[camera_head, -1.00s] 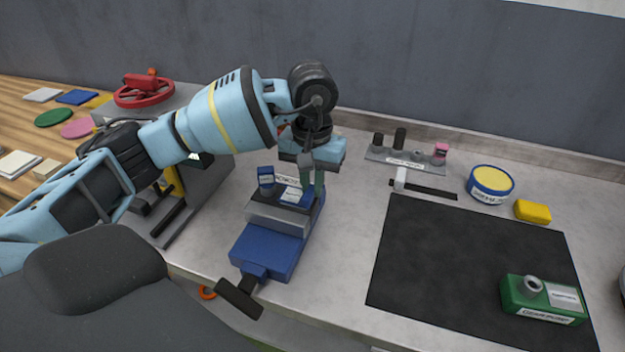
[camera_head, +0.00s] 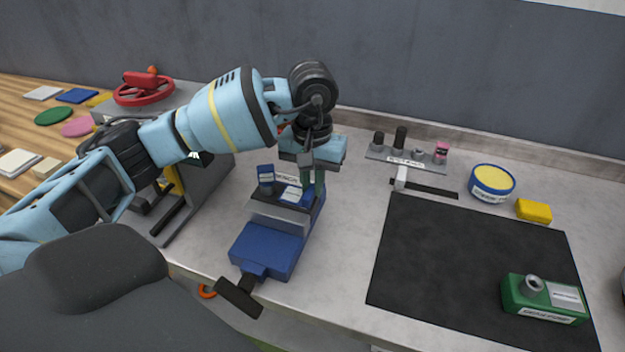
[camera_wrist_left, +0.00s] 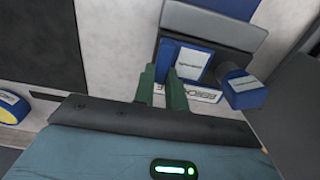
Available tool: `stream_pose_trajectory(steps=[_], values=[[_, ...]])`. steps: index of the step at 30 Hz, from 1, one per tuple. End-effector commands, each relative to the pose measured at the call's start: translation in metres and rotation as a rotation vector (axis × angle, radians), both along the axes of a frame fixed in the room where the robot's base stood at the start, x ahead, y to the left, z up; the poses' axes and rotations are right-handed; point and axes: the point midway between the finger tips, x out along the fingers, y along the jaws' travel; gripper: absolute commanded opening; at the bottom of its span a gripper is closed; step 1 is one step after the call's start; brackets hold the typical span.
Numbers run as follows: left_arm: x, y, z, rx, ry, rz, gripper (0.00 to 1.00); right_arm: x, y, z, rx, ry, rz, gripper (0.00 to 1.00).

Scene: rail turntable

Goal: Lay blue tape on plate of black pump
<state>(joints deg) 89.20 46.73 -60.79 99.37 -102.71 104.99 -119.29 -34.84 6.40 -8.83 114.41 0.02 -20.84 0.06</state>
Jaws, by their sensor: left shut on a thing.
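The black pump (camera_head: 267,200) sits at the top of a blue vise on the bench. My left gripper (camera_head: 313,187) is shut on the tape's edge and points down. In the left wrist view its green fingers (camera_wrist_left: 162,85) meet the tape (camera_wrist_left: 190,63). I cannot tell whether the tape touches the plate.
The blue vise (camera_head: 262,252) has a dark handle toward me. A dark mat (camera_head: 450,270) carries a green pump (camera_head: 540,303) at right. A yellow-topped tin (camera_head: 490,185), a yellow block (camera_head: 533,211) and a grey rack (camera_head: 390,157) stand behind. Bare bench lies between vise and mat.

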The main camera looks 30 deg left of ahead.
Motion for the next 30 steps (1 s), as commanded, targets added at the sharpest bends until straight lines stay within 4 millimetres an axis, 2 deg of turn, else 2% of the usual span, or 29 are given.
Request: stream_pose_trajectory(steps=[8,9,15,24,30], values=[[0.0,0.0,-0.004,0.0,0.0,0.0,0.0,0.001,0.0,-0.003,0.0,-0.001,0.0,0.55],[0.0,0.0,-0.004,0.0,0.0,0.0,0.14,0.002,0.0,-0.003,0.0,-0.002,0.0,0.55],[0.0,0.0,-0.004,0.0,-0.001,0.0,0.39,0.006,0.0,-0.002,0.0,-0.008,0.0,0.55],[0.0,0.0,-0.004,0.0,0.0,0.0,0.39,0.005,0.0,-0.002,0.0,-0.008,0.0,0.55],[0.001,0.0,0.02,-0.001,-0.003,0.0,0.39,0.004,0.001,-0.003,0.001,-0.004,-0.002,0.55]])
